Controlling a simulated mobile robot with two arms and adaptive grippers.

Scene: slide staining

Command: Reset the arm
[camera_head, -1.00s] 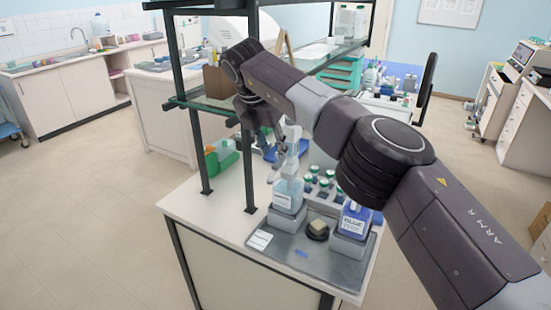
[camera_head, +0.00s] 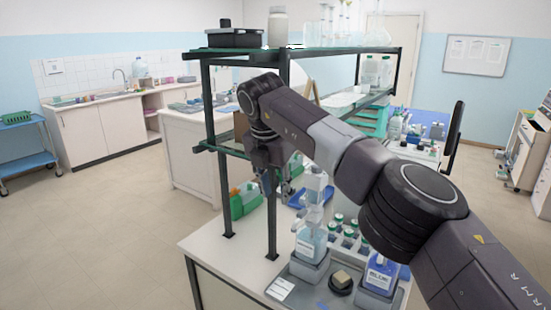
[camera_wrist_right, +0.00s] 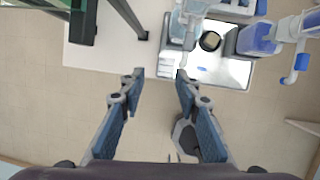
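My right arm reaches in from the right in the head view and bends down at its wrist. My right gripper (camera_head: 272,182) hangs beside the dark shelf frame, above the white bench. In the right wrist view the right gripper (camera_wrist_right: 160,75) has its two fingers wide apart with nothing between them. The grey staining tray (camera_wrist_right: 222,75) lies beyond the fingertips, apart from them. My left gripper is in neither view.
On the bench stand a clear pump bottle (camera_head: 312,243), a blue-labelled bottle (camera_head: 381,274) and several green-capped bottles. The dark shelf frame (camera_head: 270,215) is close to my right gripper. Floor (camera_head: 110,225) at left is clear.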

